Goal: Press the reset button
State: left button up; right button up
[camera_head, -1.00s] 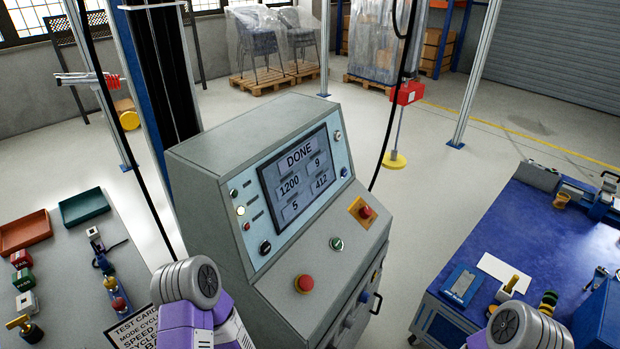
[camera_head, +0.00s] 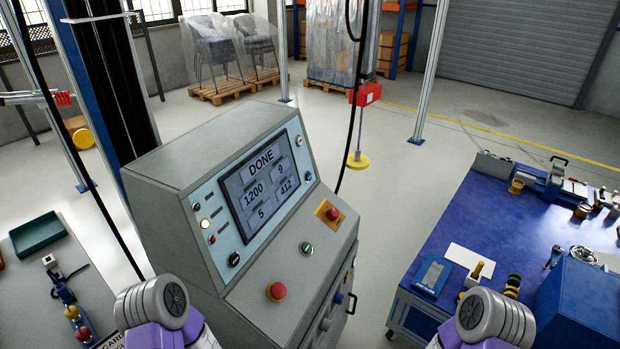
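A grey control console (camera_head: 158,157) stands in the middle, with a screen (camera_head: 262,185) reading DONE, 1200, 9, 5 and 412. No button label is legible, so I cannot tell which button is reset. A small blue button (camera_head: 307,175) and a white one (camera_head: 299,142) are right of the screen. Left of it are a lit button (camera_head: 205,223) and a black knob (camera_head: 234,259). The sloped desk carries a green button (camera_head: 306,248), a red mushroom button (camera_head: 276,291) and another red one (camera_head: 332,214) on a yellow plate. Only my arm links show; both grippers are out of view.
A blue workbench (camera_head: 470,225) with tools stands at right, and a grey table (camera_head: 95,262) with a green tray (camera_head: 38,233) at left. A black cable hangs beside the console. A yellow-footed stand (camera_head: 358,160) is behind it. Floor between console and workbench is clear.

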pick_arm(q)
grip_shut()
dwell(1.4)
